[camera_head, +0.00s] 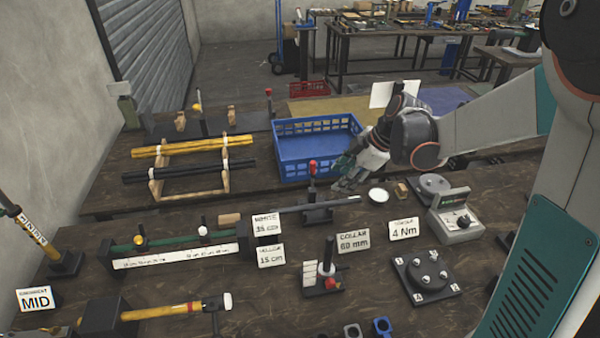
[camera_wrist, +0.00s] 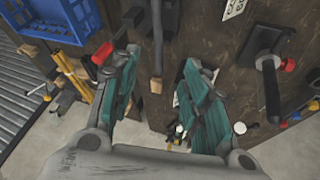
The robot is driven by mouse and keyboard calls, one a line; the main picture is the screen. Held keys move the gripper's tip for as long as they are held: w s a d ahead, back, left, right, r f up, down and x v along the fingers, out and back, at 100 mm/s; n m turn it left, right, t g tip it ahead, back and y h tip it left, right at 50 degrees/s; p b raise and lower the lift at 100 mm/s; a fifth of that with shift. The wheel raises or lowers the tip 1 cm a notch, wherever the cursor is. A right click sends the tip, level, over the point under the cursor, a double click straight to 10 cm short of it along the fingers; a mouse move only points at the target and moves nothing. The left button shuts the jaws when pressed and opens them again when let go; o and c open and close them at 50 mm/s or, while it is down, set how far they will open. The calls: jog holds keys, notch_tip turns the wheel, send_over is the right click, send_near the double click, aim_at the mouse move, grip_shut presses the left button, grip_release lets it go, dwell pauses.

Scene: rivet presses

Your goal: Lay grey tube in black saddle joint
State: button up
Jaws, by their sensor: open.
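The grey tube (camera_head: 335,203) appears to lie across the black saddle joint (camera_head: 317,215), a low black stand with a red-topped upright lever. Its left end is near a small wooden piece (camera_head: 229,218). How fully it sits in the saddle is hard to tell. My gripper (camera_head: 345,180) is just behind and above the tube's right part. In the wrist view my gripper (camera_wrist: 160,60) has its two teal fingers spread wide, with the grey tube (camera_wrist: 157,42) showing below and between them, not gripped. The red knob (camera_wrist: 102,53) shows beside the left finger.
A blue crate (camera_head: 315,148) stands behind, beside a wooden rack with yellow (camera_head: 190,146) and black (camera_head: 188,171) tubes. A collar stand (camera_head: 324,280), label cards, a round fixture (camera_head: 427,275) and a torque box (camera_head: 455,214) crowd the front and right.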

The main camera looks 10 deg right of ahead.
notch_tip(320, 180, down, 4)
jog(key=w+d+n, duration=0.2)
jog(key=b, duration=0.2)
send_near(319, 204)
jog(key=f, duration=0.1)
jog(key=w+f, duration=0.1)
jog(key=f, duration=0.1)
jog(key=shift+w+a+n+y, duration=0.2)
jog(key=shift+n+y, duration=0.1)
jog(key=shift+y, duration=0.1)
jog(key=shift+s+a+b+x, duration=0.1)
jog(key=shift+b+x, duration=0.65)
jog(key=shift+x, duration=0.65)
jog(key=shift+s+a+b+x, duration=0.1)
jog(key=shift+b+x, duration=0.6)
jog(key=shift+x, duration=0.75)
jog(key=shift+r, duration=0.1)
jog(key=shift+c, duration=0.2)
grip_shut()
